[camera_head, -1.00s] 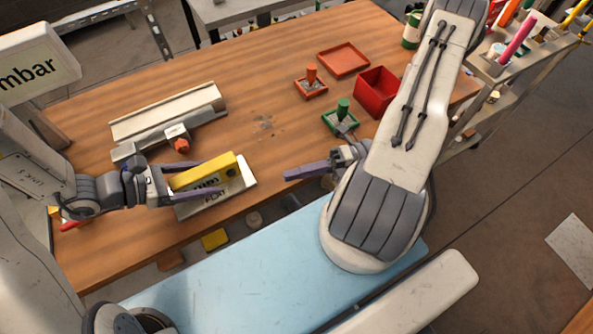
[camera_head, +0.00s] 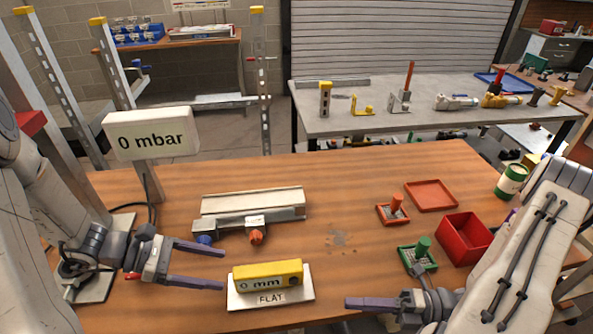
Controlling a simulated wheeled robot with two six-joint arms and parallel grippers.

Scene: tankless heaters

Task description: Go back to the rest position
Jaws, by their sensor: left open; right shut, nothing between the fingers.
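My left gripper (camera_head: 222,267) is open and empty over the left front of the wooden table (camera_head: 370,190). Its fingers point right, toward a yellow block reading "0 mm" (camera_head: 268,275), and lie apart from it. The block rests on a white plate marked "FLAT" (camera_head: 270,298). My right gripper (camera_head: 350,303) is shut and empty at the table's front edge, its fingers pointing left. My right arm comes in from the right and covers the table's front right corner.
A grey metal fixture (camera_head: 253,210) with an orange knob stands behind the block. A "0 mbar" display (camera_head: 152,135) rises at left. Green (camera_head: 418,254) and orange (camera_head: 393,210) stamp-like pieces, a red bin (camera_head: 466,238) and a red tray (camera_head: 431,195) are at right. The table's middle is clear.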

